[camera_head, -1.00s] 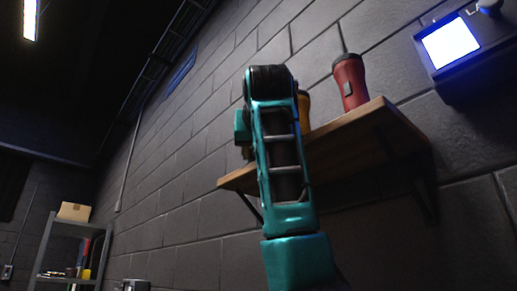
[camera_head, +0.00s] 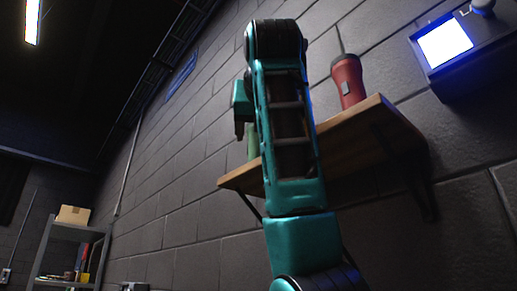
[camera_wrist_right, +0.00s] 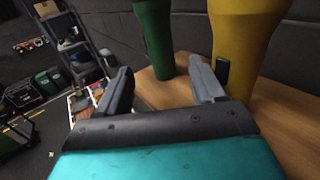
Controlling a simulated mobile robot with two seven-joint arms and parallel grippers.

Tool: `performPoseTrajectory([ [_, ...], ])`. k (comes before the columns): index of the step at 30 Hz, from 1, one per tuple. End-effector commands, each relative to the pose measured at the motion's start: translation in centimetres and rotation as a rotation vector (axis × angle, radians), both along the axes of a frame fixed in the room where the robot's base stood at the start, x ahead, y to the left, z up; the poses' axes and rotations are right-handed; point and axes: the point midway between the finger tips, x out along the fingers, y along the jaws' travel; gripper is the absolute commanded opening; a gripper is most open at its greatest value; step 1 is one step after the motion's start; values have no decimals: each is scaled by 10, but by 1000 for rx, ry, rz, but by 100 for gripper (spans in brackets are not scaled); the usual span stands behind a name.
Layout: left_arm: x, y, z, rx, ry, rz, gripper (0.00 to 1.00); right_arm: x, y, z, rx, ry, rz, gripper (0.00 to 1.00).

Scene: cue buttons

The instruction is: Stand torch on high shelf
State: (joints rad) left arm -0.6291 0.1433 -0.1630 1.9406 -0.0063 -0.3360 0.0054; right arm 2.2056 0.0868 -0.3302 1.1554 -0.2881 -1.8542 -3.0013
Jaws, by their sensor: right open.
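A green torch (camera_wrist_right: 155,38) stands upright on the wooden shelf (camera_wrist_right: 283,110) in the right wrist view. A little of the green torch (camera_head: 253,143) shows left of my right arm in the head view. A yellow torch (camera_wrist_right: 238,45) stands to its right, hidden behind my arm in the head view. A red torch (camera_head: 348,80) stands near the shelf's right end. My right gripper (camera_wrist_right: 160,68) is open and empty, its fingertips pointing toward the green torch, apart from it. My left gripper is not in view.
The shelf (camera_head: 365,138) is fixed to a grey block wall by dark brackets. A lit screen panel (camera_head: 445,43) is on the wall to its right. A metal rack with a box (camera_head: 73,214) stands far left. Shelf surface right of the yellow torch is bare in the wrist view.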

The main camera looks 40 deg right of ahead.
Motion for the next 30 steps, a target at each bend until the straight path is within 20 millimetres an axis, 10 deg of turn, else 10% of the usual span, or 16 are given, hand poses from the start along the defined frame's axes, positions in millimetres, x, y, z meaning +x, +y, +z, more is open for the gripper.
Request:
performPoseTrajectory([
  [9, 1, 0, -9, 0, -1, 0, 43, -39, 24, -1, -1, 1, 0, 68],
  [30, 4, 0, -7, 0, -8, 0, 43, -42, 26, 0, 1, 1, 0, 68],
])
